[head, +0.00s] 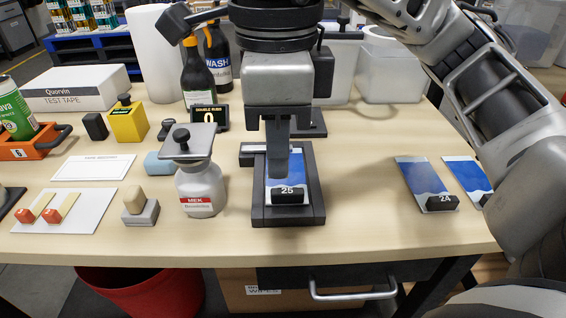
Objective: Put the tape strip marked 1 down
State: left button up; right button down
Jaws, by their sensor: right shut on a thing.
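My right gripper (279,172) reaches down over a blue and white panel marked 25 (291,204), which lies in a dark frame (260,213). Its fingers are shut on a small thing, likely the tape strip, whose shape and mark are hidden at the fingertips. The fingertips are at or just above the panel's face; I cannot tell whether they touch. The number 1 is not readable anywhere in view. My left gripper is not in view.
A MEK bottle (201,186) stands close left of the frame. Panel 24 (421,178) and another blue panel (465,174) lie right. A test tape box (70,90), yellow block (129,122) and white sheet (78,222) are left. Table between frame and panel 24 is clear.

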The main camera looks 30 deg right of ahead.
jog(key=w+d+f, duration=0.2)
jog(key=w+d, duration=0.1)
jog(key=shift+w+f, duration=0.1)
jog(key=shift+w, duration=0.05)
send_over(287, 186)
jog(key=f, duration=0.5)
jog(key=shift+s+a+f, duration=0.1)
jog(key=shift+s+a, duration=0.1)
jog(key=shift+s, duration=0.1)
jog(key=f, duration=0.3)
jog(key=shift+w+d, duration=0.3)
jog(key=shift+f, duration=0.5)
jog(key=shift+f+b, duration=0.25)
jog(key=shift+b, duration=0.05)
jog(key=c, duration=1.8)
grip_release()
jog(key=shift+r, duration=0.1)
jog(key=shift+o, duration=0.2)
